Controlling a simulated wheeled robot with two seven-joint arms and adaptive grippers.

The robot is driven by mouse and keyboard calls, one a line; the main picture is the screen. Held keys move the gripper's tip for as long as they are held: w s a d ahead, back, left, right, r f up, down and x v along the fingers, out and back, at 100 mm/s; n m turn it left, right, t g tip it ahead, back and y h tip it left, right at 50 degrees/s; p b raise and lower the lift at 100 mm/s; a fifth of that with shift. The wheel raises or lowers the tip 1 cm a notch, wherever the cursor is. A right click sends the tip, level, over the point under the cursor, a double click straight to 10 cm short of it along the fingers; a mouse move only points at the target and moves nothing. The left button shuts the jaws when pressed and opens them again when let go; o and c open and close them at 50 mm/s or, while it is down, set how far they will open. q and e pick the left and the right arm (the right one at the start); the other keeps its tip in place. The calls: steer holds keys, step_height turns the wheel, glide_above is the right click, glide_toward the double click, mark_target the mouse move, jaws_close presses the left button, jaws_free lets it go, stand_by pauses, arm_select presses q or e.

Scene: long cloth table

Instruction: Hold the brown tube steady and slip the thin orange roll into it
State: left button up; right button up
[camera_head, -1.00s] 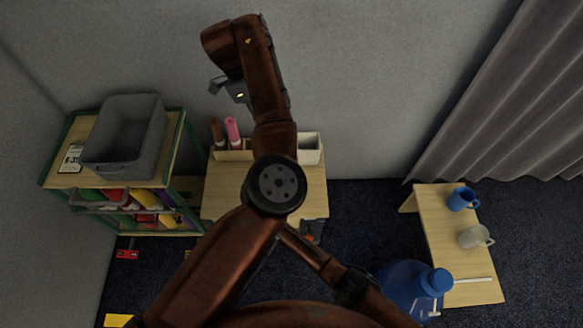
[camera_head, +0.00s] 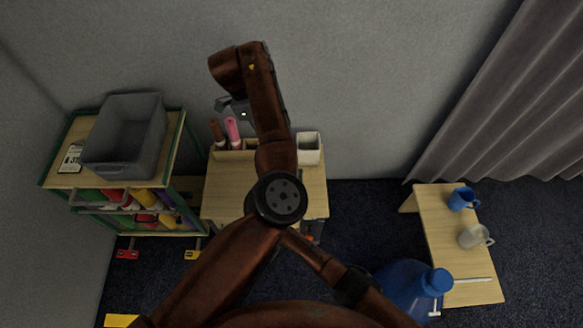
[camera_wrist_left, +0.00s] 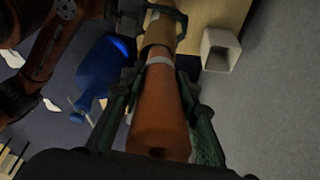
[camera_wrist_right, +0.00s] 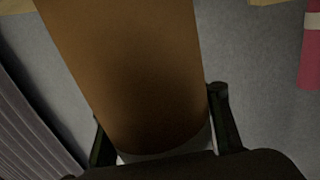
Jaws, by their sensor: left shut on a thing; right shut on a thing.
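In the left wrist view my left gripper (camera_wrist_left: 160,88) is shut on the thin orange roll (camera_wrist_left: 160,118), which has a pale band near its far end. The roll's far end lines up with the brown tube (camera_wrist_left: 158,32) and sits at its near mouth; I cannot tell whether it is inside. In the right wrist view my right gripper (camera_wrist_right: 160,125) is shut around the brown tube (camera_wrist_right: 130,65), near an end with a pale rim. In the head view an arm covers the roll and tube; part of the left gripper (camera_head: 236,107) shows.
A wooden table (camera_head: 225,190) holds a rack with a brown roll (camera_head: 217,131) and a pink roll (camera_head: 232,130), and a white box (camera_head: 308,148). A grey bin (camera_head: 125,135) stands on a shelf at left. A blue jug (camera_head: 405,285) stands at lower right.

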arm_select(q)
steer(key=o, duration=0.7)
steer(key=shift+f, duration=0.3)
steer(key=o, duration=0.6)
arm_select(e)
steer(key=shift+c, duration=0.5)
arm_select(q)
steer(key=shift+r, duration=0.1)
steer(key=v, duration=1.2)
arm_select(e)
jaws_close()
steer(key=o, duration=1.8)
jaws_free()
